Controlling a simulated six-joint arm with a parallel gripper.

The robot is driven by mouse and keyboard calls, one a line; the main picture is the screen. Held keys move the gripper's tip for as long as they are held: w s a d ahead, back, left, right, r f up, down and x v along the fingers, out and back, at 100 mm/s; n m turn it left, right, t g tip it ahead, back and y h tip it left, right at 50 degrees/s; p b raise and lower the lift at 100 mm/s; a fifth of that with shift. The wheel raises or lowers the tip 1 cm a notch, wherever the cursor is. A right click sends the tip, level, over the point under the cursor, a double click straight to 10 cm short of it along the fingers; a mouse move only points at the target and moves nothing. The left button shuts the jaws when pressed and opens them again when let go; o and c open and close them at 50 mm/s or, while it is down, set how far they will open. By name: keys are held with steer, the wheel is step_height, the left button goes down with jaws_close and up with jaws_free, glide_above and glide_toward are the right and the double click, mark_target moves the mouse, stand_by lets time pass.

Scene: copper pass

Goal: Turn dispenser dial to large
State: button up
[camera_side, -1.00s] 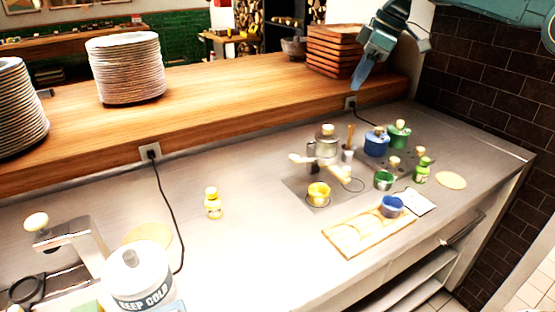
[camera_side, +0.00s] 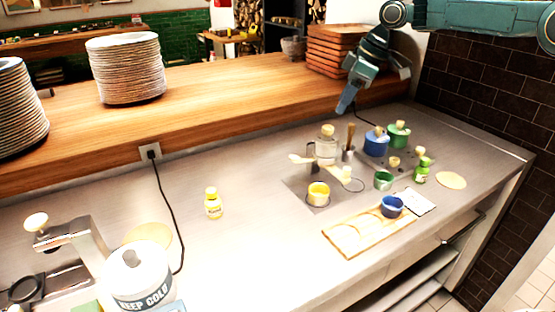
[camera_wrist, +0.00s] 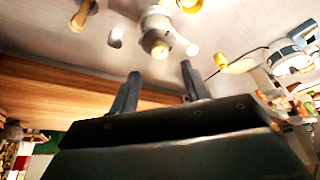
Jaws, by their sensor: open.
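The dispenser (camera_side: 326,152) stands on the metal counter in the side view, a pale metal body with a cream knob on top. A cream lever (camera_side: 300,159) sticks out to its left and a cream round knob (camera_side: 346,172) sits at its lower right. I cannot tell which part is the dial, and no size marks are readable. My gripper (camera_side: 343,108) is open and empty, above and behind the dispenser, apart from it. In the wrist view my gripper (camera_wrist: 160,70) shows two spread fingers, with the dispenser (camera_wrist: 155,28) beyond them.
A yellow cup (camera_side: 318,190) stands in front of the dispenser. A wooden-handled tool (camera_side: 350,137) stands close on its right. Blue pot (camera_side: 376,143) and green pots (camera_side: 398,134) are farther right. A wooden board (camera_side: 350,238) lies in front. The counter left of the dispenser is mostly clear.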

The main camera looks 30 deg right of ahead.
mark_target(328, 127)
steer(key=x, duration=0.7)
steer(key=shift+f, duration=0.2)
steer(key=c, duration=1)
